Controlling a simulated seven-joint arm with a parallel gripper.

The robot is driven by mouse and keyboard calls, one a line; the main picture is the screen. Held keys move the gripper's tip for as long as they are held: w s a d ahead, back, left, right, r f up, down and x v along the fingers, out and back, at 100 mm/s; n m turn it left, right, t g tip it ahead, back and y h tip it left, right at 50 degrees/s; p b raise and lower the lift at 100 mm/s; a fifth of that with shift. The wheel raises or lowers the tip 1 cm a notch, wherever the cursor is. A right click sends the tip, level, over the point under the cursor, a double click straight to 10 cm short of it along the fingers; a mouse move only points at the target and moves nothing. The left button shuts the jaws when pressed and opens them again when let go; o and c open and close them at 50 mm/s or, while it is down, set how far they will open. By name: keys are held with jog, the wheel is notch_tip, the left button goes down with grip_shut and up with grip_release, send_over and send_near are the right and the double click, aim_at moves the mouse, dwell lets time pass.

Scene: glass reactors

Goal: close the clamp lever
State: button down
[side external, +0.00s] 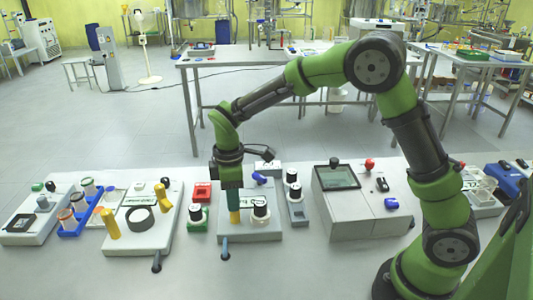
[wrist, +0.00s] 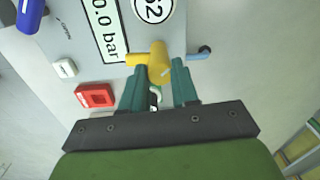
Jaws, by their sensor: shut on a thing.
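A yellow handle (side external: 234,217) stands on a grey panel box (side external: 262,234) in the side view, directly under my gripper (side external: 232,200). In the wrist view the yellow handle (wrist: 157,62) has a thick stem and a side arm pointing left. The green fingers of my gripper (wrist: 160,72) are shut on its stem, one on each side. Part of the stem is hidden by the fingers in the side view. I cannot tell for sure whether this handle is the clamp lever.
A blue-tipped rod (wrist: 200,53) sticks out beside the handle. The panel has a "0.0 bar" display (wrist: 102,25) and a round dial (wrist: 153,6). A red block (side external: 202,191) stands left of my gripper. Another station with a black ring (side external: 140,218) is further left.

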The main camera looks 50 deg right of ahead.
jog(key=m, duration=0.4)
jog(key=shift+m, duration=0.3)
jog(key=m, duration=0.4)
jog(key=shift+m, duration=0.3)
jog(key=m, duration=0.4)
jog(key=shift+d+t, duration=0.1)
jog(key=shift+t, duration=0.2)
jog(key=shift+m, duration=2)
jog(key=c, duration=0.8)
grip_release()
jog(key=shift+c, duration=0.2)
notch_tip(320, 180, up, 17)
jog(key=shift+s+d, duration=0.25)
